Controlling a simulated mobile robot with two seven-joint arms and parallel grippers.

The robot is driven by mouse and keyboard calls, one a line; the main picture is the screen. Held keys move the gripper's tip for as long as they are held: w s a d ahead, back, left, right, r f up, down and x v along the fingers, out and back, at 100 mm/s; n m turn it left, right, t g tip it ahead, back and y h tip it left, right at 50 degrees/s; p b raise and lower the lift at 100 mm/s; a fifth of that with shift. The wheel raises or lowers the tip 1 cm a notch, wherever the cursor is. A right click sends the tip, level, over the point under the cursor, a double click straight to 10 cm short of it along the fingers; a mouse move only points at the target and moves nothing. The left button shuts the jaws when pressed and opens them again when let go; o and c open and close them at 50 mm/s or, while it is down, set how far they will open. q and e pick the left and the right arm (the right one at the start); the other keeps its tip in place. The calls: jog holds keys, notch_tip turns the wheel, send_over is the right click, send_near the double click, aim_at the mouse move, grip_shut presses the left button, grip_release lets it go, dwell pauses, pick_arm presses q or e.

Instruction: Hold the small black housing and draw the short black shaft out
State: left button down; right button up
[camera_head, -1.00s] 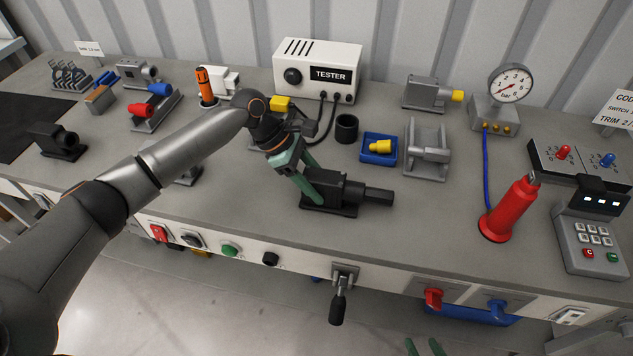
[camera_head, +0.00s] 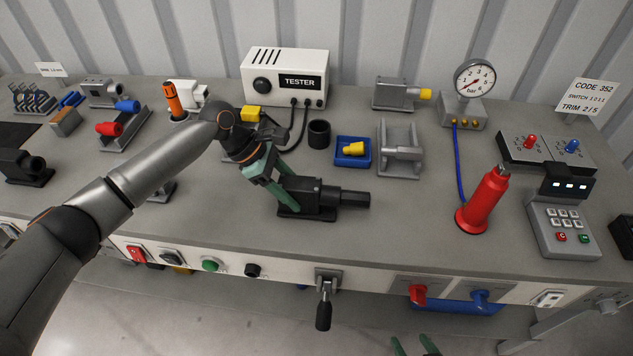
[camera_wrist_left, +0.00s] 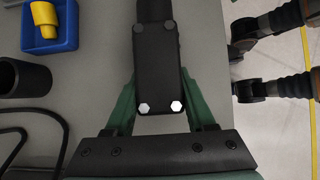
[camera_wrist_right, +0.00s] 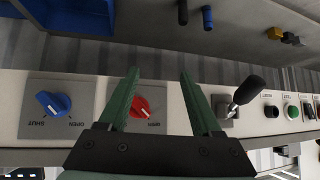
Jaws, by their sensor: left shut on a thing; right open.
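The small black housing (camera_head: 312,196) stands on its flat black base on the bench, near the front edge. The short black shaft (camera_head: 351,199) sticks out of its right side. My left gripper (camera_head: 292,200) is shut on the housing. The left wrist view shows its green fingers on both sides of the housing (camera_wrist_left: 158,70), with the shaft (camera_wrist_left: 154,10) leaving the far end. My right gripper (camera_head: 415,346) is open and empty, low in front of the bench. The right wrist view shows its spread fingers (camera_wrist_right: 160,75) before the front panel.
A black cup (camera_head: 319,134), a blue tray (camera_head: 352,161) with a yellow part and a grey fixture (camera_head: 400,150) stand behind. A red bottle-shaped tool (camera_head: 484,203) stands to the right. A black-handled lever (camera_head: 324,302) juts from the front panel. The bench right of the shaft is clear.

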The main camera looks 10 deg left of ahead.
jog(key=shift+o, duration=0.5)
jog(key=w+a+r+n+t+y, duration=0.4)
jog(key=w+r+n+t, duration=0.2)
jog(key=r+n, duration=0.6)
jog(key=w+a+r+n+g+y, duration=0.2)
jog(key=a+r+n+g+y, duration=0.6)
jog(key=n, duration=0.6)
jog(key=w+a+r+n+g+y, duration=0.2)
jog(key=a+r+n+g+y, duration=0.35)
jog(key=a+n, duration=0.6)
jog(key=n+g+h, duration=0.2)
jog(key=n+h, duration=1.3)
send_near(362, 195)
jog(key=x, duration=0.3)
jog(key=shift+m, duration=0.25)
jog(key=x, duration=0.9)
